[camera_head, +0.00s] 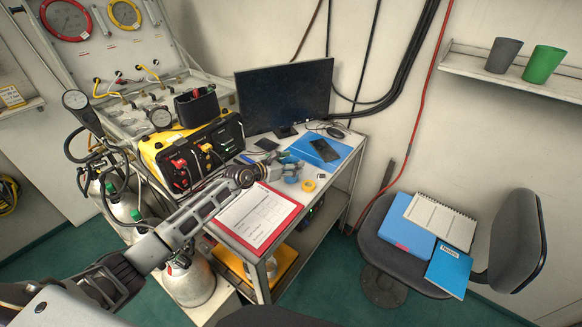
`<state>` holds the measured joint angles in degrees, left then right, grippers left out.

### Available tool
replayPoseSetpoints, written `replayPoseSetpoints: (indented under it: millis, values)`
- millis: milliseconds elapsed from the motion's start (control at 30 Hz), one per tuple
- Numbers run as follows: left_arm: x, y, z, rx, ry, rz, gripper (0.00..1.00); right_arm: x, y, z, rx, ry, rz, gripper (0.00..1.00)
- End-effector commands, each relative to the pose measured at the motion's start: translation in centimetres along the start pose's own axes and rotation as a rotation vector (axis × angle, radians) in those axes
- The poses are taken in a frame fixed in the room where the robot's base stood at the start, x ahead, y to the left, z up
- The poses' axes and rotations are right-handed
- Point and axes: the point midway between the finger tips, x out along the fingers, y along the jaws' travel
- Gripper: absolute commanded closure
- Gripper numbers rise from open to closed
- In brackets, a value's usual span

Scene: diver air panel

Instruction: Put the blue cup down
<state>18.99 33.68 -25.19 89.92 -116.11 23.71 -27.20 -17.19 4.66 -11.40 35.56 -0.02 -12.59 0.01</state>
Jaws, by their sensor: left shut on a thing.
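My left arm comes in from the lower left and reaches over the table (345,178). My left gripper (287,168) is at its end, above the table between the clipboard and the blue folder. It is shut on a small blue thing, which I take to be the blue cup (291,160). The fingers and wrist cover much of it, so its tilt and whether it touches the table cannot be told. My right gripper is not in view.
A clipboard (256,216), a yellow tape roll (309,186), a blue folder (325,146) with a phone (324,150), and a monitor (285,95) crowd the table. A yellow-black case (200,150) stands left. A grey cup (503,55) and green cup (544,65) stand on the shelf. A chair (385,250) holds folders.

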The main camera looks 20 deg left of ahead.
Motion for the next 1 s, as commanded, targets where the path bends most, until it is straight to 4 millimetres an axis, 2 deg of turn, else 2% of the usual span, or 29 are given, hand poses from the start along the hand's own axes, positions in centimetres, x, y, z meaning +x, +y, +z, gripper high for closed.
replayPoseSetpoints:
  millis: [133, 367, 600, 633, 800, 1000]
  values:
    - [0.4, 0.0, -1.3, 0.000, 0.000, 0.000, 0.58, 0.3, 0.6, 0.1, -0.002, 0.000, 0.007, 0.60]
    - [0.4, 0.0, -1.4, 0.000, 0.000, 0.000, 0.58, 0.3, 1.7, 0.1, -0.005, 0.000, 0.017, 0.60]
    - [0.5, 0.0, -1.7, 0.000, 0.000, 0.000, 0.58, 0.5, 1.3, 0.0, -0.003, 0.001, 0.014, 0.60]
    - [0.5, 0.0, -1.7, 0.000, 0.000, 0.000, 0.39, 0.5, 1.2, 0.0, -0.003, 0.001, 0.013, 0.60]
    - [0.5, 0.0, -1.6, 0.000, 0.000, 0.000, 0.18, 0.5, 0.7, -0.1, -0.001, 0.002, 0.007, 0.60]
    - [0.5, 0.0, -1.6, 0.000, 0.000, 0.000, 0.18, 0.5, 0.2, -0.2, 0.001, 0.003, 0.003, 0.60]
